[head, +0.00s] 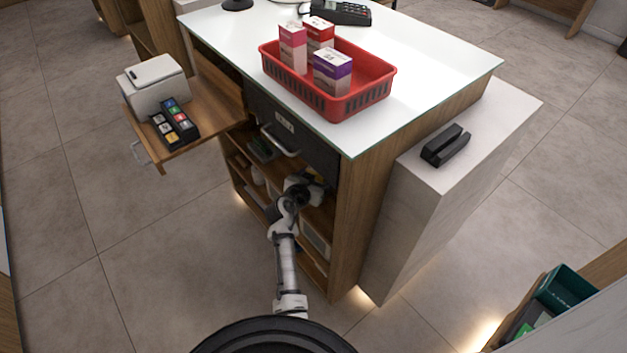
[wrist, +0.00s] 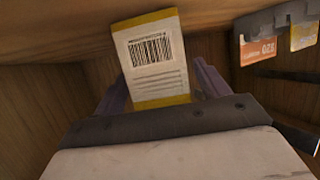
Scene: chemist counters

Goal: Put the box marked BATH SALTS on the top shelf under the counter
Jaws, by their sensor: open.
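A white box with yellow edges and a barcode (wrist: 155,60) is in the wrist view; its marked face is turned away, so I cannot read BATH SALTS on it. My gripper (wrist: 160,78) is open, with one purple-grey finger on each side of this box. I cannot tell whether the fingers touch it. Brown wood of the shelf space (wrist: 60,75) surrounds it. In the head view my arm reaches into the open shelves under the counter (head: 345,225), below the grey drawer (head: 285,130).
On the white counter top (head: 440,60) stands a red basket (head: 330,105) with three boxes. A pulled-out wooden tray (head: 208,100) holds a white printer (head: 153,82). In the wrist view, a grey holder with orange and yellow labelled items (wrist: 262,48) is at upper right.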

